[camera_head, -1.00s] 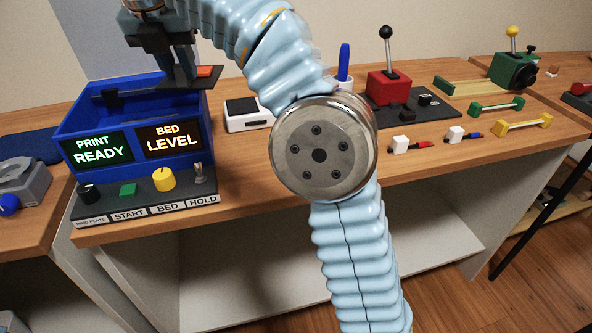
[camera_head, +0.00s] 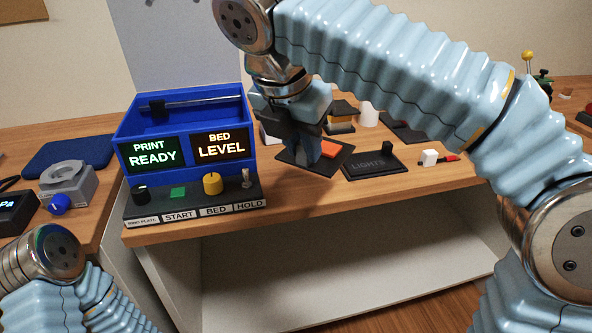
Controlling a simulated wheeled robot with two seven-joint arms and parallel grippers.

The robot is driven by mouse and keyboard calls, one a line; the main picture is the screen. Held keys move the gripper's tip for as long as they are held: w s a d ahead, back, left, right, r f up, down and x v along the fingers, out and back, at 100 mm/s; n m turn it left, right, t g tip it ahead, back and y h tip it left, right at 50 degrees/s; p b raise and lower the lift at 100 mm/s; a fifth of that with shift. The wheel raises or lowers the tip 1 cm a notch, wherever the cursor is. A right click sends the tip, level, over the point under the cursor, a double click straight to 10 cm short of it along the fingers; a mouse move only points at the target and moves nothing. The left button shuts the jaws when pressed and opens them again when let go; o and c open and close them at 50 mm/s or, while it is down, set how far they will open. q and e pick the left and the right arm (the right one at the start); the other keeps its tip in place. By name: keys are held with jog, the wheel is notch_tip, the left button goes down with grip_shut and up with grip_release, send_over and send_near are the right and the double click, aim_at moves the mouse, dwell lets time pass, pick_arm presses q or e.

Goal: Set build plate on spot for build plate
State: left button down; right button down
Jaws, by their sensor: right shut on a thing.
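The build plate (camera_head: 337,156) is a thin dark square with an orange patch, to the right of the blue printer (camera_head: 126,152). My right gripper (camera_head: 309,160) comes down from above and is shut on the plate; its fingers hide part of it. I cannot tell whether the plate touches the table or hangs just above it. The printer is an open-topped blue box with a rod across it; its floor is hidden. No separate marked spot for the plate is clear. My left arm shows at the lower left, with its gripper out of view.
The printer's front has a knob strip (camera_head: 195,203) with a yellow knob (camera_head: 213,184). A dark LIGHTS panel (camera_head: 373,166) lies right of the plate, with a white-and-red piece (camera_head: 431,158) beyond it. A grey fixture (camera_head: 68,182) stands left. The table's front edge is clear.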

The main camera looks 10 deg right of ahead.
jog(key=w+f, duration=0.2)
jog(key=w, duration=0.1)
jog(key=w+f, duration=0.3)
jog(key=shift+f+b, duration=0.15)
jog(key=shift+b, duration=0.2)
jog(key=f, duration=0.1)
jog(key=w+f, duration=0.1)
jog(key=f+b, duration=0.1)
jog(key=f, duration=0.1)
jog(key=shift+w, duration=0.4)
jog(key=shift+f, duration=0.4)
jog(key=c, duration=1)
grip_release()
jog(key=shift+f, duration=0.15)
jog(key=shift+o, duration=0.2)
jog(key=p+v, duration=0.2)
jog(key=v, duration=1)
jog(key=shift+p, duration=0.35)
